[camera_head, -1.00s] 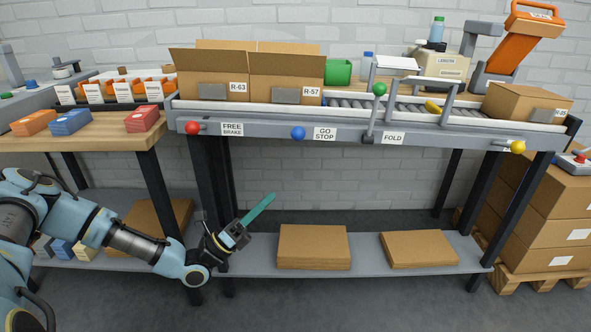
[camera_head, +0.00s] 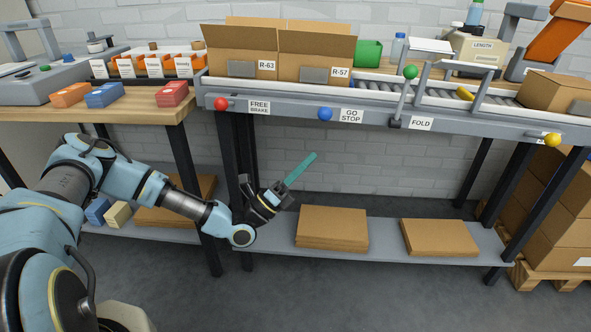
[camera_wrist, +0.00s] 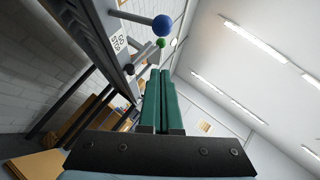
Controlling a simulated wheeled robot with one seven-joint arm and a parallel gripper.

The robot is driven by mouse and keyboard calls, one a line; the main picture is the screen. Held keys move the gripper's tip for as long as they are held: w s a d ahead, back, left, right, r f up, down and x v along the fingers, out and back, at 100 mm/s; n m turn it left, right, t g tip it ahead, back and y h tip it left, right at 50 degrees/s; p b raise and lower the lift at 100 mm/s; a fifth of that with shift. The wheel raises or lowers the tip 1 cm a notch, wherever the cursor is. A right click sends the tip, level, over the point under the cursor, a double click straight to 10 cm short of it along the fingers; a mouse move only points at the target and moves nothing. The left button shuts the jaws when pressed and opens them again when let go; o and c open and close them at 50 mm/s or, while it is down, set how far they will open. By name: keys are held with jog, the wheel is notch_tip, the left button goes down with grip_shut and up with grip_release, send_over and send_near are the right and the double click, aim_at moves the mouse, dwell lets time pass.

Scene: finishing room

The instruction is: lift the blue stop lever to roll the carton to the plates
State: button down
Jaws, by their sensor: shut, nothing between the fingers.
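The blue stop lever's ball knob (camera_head: 325,114) sticks out from the conveyor's front rail, beside a GO STOP label (camera_head: 351,115). It also shows at the top of the wrist view (camera_wrist: 162,25), on a short rod. Two open cartons, R-63 (camera_head: 225,60) and R-57 (camera_head: 303,67), stand on the conveyor to the upper left. My gripper (camera_head: 311,157) has teal fingers closed together, pointing up and right. It is below the blue knob and apart from it. In the wrist view the green fingers (camera_wrist: 159,92) lie side by side with nothing between them. No plates can be made out with certainty.
A red knob (camera_head: 221,104) at FREE BRAKE, a green knob (camera_head: 410,72) near FOLD and a yellow knob (camera_head: 552,140) line the conveyor. A wooden table (camera_head: 150,108) stands left. A lower shelf (camera_head: 385,243) holds flat cardboard stacks. Space in front of the rail is free.

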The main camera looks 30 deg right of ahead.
jog(key=w+d+r+p, duration=0.1)
jog(key=d+r, duration=0.3)
jog(key=r, duration=0.1)
jog(key=shift+w+r, duration=0.3)
jog(key=shift+d, duration=0.1)
